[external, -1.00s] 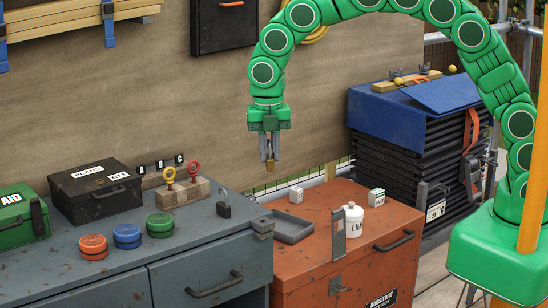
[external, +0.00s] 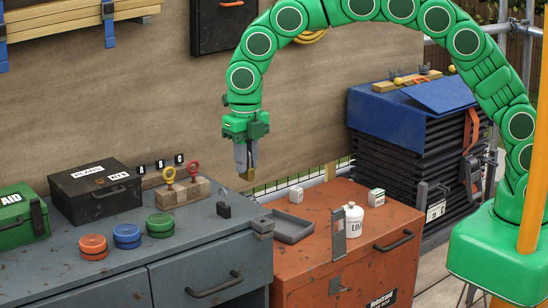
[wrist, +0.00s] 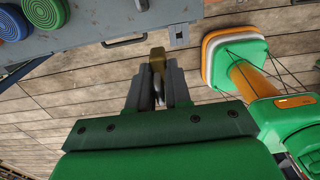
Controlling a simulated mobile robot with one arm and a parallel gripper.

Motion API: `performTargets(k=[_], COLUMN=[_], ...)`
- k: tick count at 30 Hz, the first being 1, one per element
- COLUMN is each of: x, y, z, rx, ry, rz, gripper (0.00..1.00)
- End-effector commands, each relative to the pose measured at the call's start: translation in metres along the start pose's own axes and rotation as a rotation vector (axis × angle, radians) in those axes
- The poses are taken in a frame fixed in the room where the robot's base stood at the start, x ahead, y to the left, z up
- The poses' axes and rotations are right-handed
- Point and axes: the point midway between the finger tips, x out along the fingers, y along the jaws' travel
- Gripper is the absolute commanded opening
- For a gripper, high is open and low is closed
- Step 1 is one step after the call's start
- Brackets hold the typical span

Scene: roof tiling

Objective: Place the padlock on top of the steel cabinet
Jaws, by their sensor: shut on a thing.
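My gripper (external: 246,164) is shut on a brass padlock (external: 247,174), which hangs below the fingers, clear of every surface. In the wrist view the padlock's brass body (wrist: 157,56) sticks out past the fingertips, with its shackle between the fingers (wrist: 158,82). The padlock is in the air, in front of the board wall and above the gap behind the cabinets. The grey steel cabinet (external: 115,285) with drawers is below and to the left. A second, dark padlock (external: 224,208) stands on its top near the right end.
The grey top also bears a black box (external: 95,190), a green first-aid box (external: 20,215), a wooden block with rings (external: 180,192) and red, blue and green discs (external: 127,235). An orange chest (external: 340,262) with a grey tray (external: 288,229) stands to the right.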

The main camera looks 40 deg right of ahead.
Motion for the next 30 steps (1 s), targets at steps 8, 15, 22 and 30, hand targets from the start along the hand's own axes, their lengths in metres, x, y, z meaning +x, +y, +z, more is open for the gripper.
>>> performTargets(k=[8,15,22,30], x=[0.014,0.028,0.049,0.070], y=[0.021,0.036,0.050,0.062], z=[0.021,0.036,0.049,0.062], rx=[0.000,0.001,0.001,0.000], ry=[-0.001,0.002,0.000,-0.001], rz=[0.001,-0.003,0.001,0.001], gripper=[0.00,0.00,0.00,0.00])
